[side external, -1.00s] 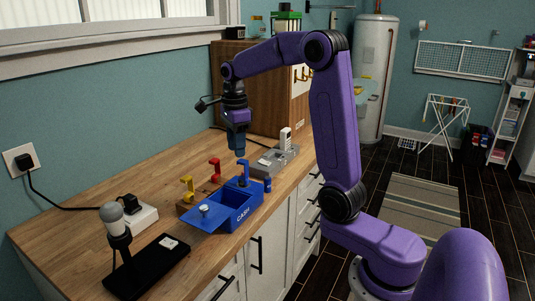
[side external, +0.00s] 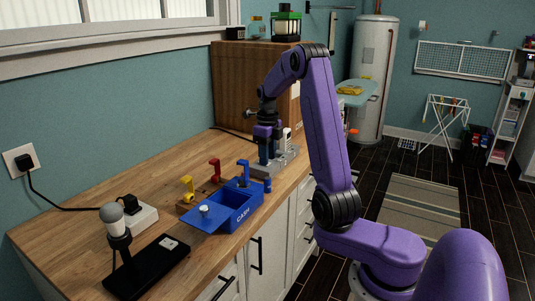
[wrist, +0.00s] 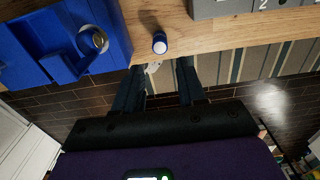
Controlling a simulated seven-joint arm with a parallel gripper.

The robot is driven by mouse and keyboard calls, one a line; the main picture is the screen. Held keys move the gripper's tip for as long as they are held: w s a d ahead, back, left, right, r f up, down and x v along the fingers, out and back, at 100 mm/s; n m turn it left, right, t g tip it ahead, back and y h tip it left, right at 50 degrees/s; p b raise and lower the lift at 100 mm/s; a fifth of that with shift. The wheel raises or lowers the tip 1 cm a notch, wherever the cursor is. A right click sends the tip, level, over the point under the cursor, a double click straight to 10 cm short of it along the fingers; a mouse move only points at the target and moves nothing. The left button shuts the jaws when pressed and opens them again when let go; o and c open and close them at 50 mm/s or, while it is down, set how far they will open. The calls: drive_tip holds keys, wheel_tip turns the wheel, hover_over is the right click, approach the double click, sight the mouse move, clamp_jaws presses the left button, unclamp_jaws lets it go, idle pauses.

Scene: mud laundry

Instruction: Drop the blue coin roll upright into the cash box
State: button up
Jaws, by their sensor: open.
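The blue coin roll (side external: 267,185) stands upright on the wooden counter near its front edge, just right of the cash box. The wrist view shows its pale end (wrist: 160,43). The blue cash box (side external: 231,222), marked CASH, has an open compartment, and a blue panel with a silver knob lies to its left. Part of the box fills the upper left of the wrist view (wrist: 28,45). My gripper (side external: 271,162) points down, open and empty, above and behind the roll in the side view. In the wrist view the roll lies beyond the fingertips (wrist: 160,66), between their lines.
A blue hook-shaped piece (side external: 243,172) rises at the box's back corner. Red (side external: 214,168) and yellow (side external: 188,187) ones stand behind. A grey fixture (side external: 283,163) lies close to my gripper. A black stand (side external: 148,268) is at the front left. The counter edge is close to the roll.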

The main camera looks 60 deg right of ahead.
sight(268, 178)
drive_tip(key=shift+f, duration=3.95)
drive_tip(key=c, duration=0.7)
drive_tip(key=shift+r, duration=3.05)
